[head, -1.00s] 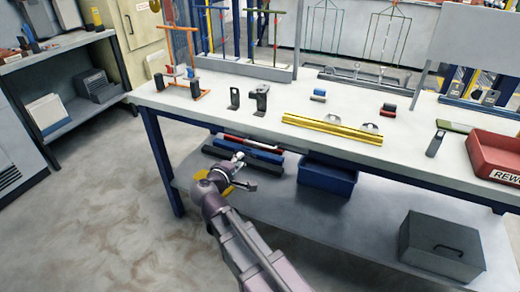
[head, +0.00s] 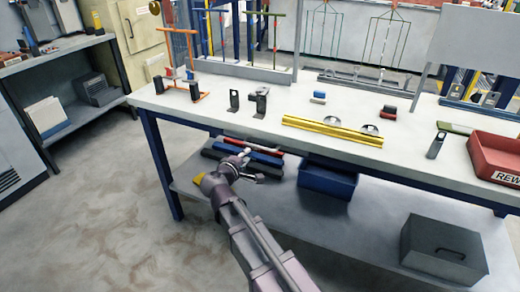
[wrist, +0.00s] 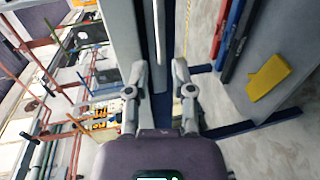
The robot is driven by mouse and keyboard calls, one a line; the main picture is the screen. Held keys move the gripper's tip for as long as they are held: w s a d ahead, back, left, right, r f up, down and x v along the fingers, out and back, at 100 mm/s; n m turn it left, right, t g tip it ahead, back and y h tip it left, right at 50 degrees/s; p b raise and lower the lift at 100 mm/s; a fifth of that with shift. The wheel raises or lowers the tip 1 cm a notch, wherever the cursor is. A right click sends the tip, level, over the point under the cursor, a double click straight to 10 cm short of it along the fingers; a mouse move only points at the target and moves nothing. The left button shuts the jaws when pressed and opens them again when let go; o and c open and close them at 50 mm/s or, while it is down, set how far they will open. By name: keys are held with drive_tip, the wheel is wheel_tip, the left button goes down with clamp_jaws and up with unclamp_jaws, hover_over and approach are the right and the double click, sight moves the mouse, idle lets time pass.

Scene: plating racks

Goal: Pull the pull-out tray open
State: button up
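A grey worktable (head: 215,107) stands in front of me. My gripper (head: 250,165) is near its front edge, below the tabletop, in the head view. In the wrist view my gripper (wrist: 160,68) is open, with its two fingers apart. Between them runs a narrow pale bar (wrist: 160,45) beside a dark gap, along the table's front edge. This bar may be the front or handle of the pull-out tray; I cannot tell for sure. No contact between fingers and bar can be made out. The tray's body is hidden under the tabletop.
A lower shelf (head: 330,222) holds long red, blue and black bars (head: 212,153), a blue bin (head: 327,180) and a grey toolbox (head: 443,250). A yellow rail (head: 332,131), racks and a red bin (head: 494,157) stand on top. The floor at left is clear.

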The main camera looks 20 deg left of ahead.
sight(256, 146)
drive_tip(key=b+x, duration=0.1)
drive_tip(key=x, duration=0.7)
drive_tip(key=shift+w+f+b, duration=0.1)
drive_tip(key=shift+w+b, duration=0.2)
